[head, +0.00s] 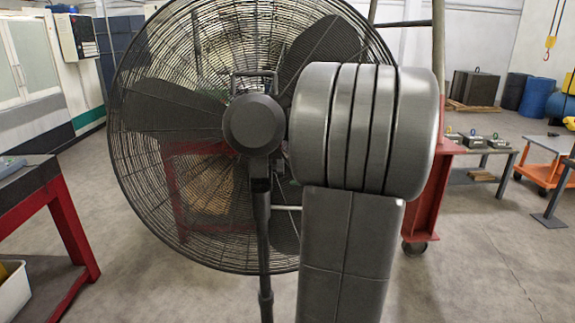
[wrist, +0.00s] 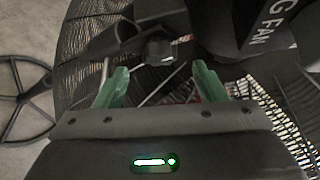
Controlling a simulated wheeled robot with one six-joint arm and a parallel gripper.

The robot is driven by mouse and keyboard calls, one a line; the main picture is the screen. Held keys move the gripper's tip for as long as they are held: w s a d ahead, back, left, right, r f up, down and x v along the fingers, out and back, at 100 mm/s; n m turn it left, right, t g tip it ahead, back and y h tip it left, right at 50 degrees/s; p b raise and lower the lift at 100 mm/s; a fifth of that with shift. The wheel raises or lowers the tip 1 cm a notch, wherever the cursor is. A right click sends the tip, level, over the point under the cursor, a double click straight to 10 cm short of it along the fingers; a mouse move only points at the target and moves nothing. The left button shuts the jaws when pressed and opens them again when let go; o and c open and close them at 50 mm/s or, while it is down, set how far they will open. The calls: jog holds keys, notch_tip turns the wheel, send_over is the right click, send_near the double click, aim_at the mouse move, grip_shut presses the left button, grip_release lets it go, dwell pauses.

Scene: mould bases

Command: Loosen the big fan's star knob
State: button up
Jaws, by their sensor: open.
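The big fan (head: 150,110) stands in front of me in the head view, with a round black wire cage, a dark motor hub (head: 253,125) and a thin black pole (head: 264,240). In the wrist view a dark, lumpy knob-like part (wrist: 158,47), which looks like the star knob, lies just beyond my gripper (wrist: 161,76). The green fingers are open, one to each side below it in the picture, with nothing clearly between them. I cannot tell how far off the knob is. In the head view my own arm hides the gripper, and I cannot make out the knob.
A red-legged bench (head: 60,205) stands at the left. A red wheeled frame (head: 428,205) and a bench with metal blocks (head: 480,148) stand at the right. In the wrist view a black spoked ring (wrist: 20,100) lies at the left. Floor at the front right is clear.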

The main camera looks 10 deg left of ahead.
aim_at(278, 169)
jog(key=shift+x, duration=2.15)
jog(key=shift+c, duration=0.5)
jog(key=c, duration=0.9)
jog(key=shift+f, duration=0.15)
notch_tip(278, 169, down, 2)
jog(key=n+t+y+b, duration=0.2)
jog(key=n+y+b, duration=0.1)
jog(key=b, duration=1.3)
jog(key=n+t+y+b, duration=0.2)
jog(key=n+b, duration=0.3)
jog(key=b, duration=1.2)
jog(key=shift+f+t+y, duration=0.1)
jog(key=shift+t+y, duration=0.2)
jog(key=shift+y, duration=0.6)
jog(key=n+y+b, duration=0.1)
jog(key=n+b, duration=0.1)
jog(key=b, duration=0.2)
jog(key=shift+y, duration=0.3)
jog(key=shift+r+n+g+b, duration=0.3)
jog(key=shift+n+g+b, duration=0.15)
jog(key=shift+b, duration=0.2)
